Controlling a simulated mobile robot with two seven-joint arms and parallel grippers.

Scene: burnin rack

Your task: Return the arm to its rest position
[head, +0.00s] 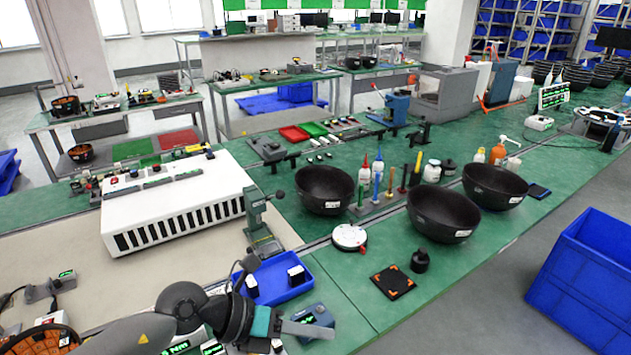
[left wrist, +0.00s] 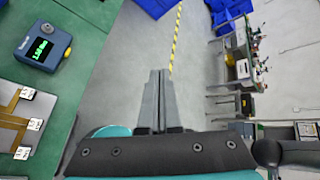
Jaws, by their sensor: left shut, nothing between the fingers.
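My left arm comes in from the lower left of the head view. Its gripper (head: 322,330) has a teal body and grey fingers pointing right, near the front edge of the green bench (head: 347,298). In the left wrist view the two fingers of the left gripper (left wrist: 159,74) lie together, shut and empty, with the grey floor below them. A small blue meter with a green display (left wrist: 43,47) stands on the bench to their left. In the head view this meter (head: 318,313) is just behind the fingertips. My right gripper is in neither view.
A blue tray (head: 274,297) with two small black-and-white blocks lies beyond the gripper. A green hand press (head: 263,240) and a white slotted unit (head: 178,232) stand farther back. Black bowls (head: 443,212) stand to the right. A blue bin (head: 590,285) stands on the floor at right.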

